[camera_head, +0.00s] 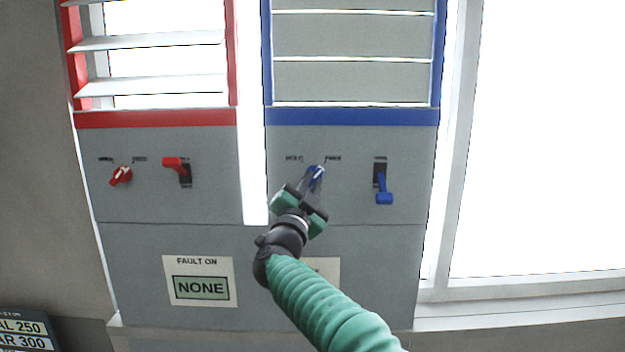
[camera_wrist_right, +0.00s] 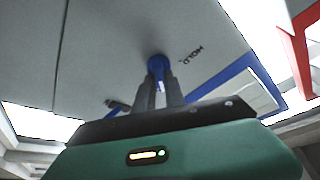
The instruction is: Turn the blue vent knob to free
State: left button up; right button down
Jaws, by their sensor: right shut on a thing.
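The blue vent knob (camera_head: 317,172) is on the grey panel under the blue-framed vent, below small printed labels. My right gripper (camera_head: 313,177) is shut on it, and the fingers hide part of the knob. In the right wrist view the blue knob (camera_wrist_right: 157,66) sits between the fingertips (camera_wrist_right: 159,85), with the word HOLD printed to its right. The blue vent's slats (camera_head: 352,80) look closed. My left gripper is not in view.
A blue lever (camera_head: 384,190) points down, right of the knob. The left panel has a red knob (camera_head: 121,175), a red lever (camera_head: 175,164) and open red-framed slats (camera_head: 150,85). A sign (camera_head: 200,282) reads FAULT ON NONE. Another sign is partly behind my right arm.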

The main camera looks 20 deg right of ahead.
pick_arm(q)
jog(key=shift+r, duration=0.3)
pick_arm(e)
jog(key=shift+w+a+f+m+g, duration=0.1)
jog(key=shift+m+g, duration=0.2)
jog(key=shift+m, duration=0.5)
